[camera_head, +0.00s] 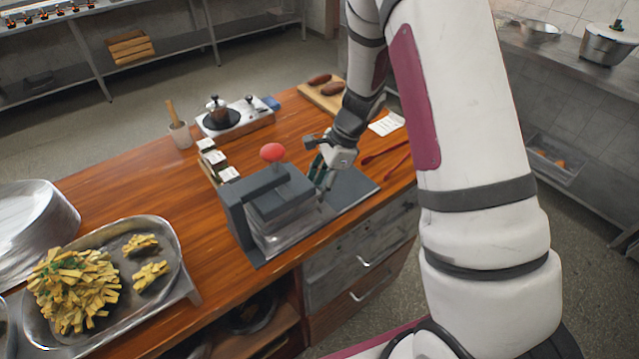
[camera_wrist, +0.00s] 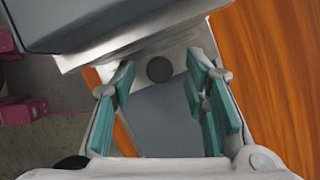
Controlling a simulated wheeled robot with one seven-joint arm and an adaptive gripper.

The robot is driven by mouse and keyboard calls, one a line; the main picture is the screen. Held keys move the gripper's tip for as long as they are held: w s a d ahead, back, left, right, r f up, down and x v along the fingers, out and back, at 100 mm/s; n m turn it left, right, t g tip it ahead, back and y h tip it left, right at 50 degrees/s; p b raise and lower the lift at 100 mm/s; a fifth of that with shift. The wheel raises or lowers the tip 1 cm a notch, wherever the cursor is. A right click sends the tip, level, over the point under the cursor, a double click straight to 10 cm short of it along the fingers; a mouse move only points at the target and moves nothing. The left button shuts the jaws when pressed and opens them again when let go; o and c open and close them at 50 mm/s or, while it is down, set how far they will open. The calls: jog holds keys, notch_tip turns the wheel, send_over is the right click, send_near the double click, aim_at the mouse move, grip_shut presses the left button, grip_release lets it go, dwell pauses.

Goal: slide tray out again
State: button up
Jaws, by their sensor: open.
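A grey press-like device (camera_head: 238,212) with a red ball knob (camera_head: 272,152) stands near the counter's front edge. A silvery tray (camera_head: 290,240) appears to sit inside it, under the grey block. In the wrist view the tray's pale metal edge (camera_wrist: 195,38) shows below the block, with a dark round knob (camera_wrist: 159,69) on its near side. My gripper (camera_head: 322,172) is at the device's right side, over its flat grey base (camera_wrist: 165,120). In the wrist view my gripper (camera_wrist: 160,97) is open, its teal fingers either side of the space below the knob. Contact cannot be told.
Small white-topped containers (camera_head: 215,160) stand behind the device. Red tongs (camera_head: 385,150) lie to the right. A food tray (camera_head: 165,235) is at left.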

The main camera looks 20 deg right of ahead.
grip_shut()
jog(key=shift+d, duration=0.1)
jog(key=w+d+b, duration=0.1)
jog(key=d+b, duration=0.1)
jog(key=d, duration=0.2)
jog(key=w+d+b, duration=0.2)
jog(key=d, duration=0.3)
jog(key=w+d+b, duration=0.1)
jog(key=d, duration=0.4)
jog(key=shift+w+d+b, duration=0.1)
jog(key=shift+w+b, duration=0.3)
grip_release()
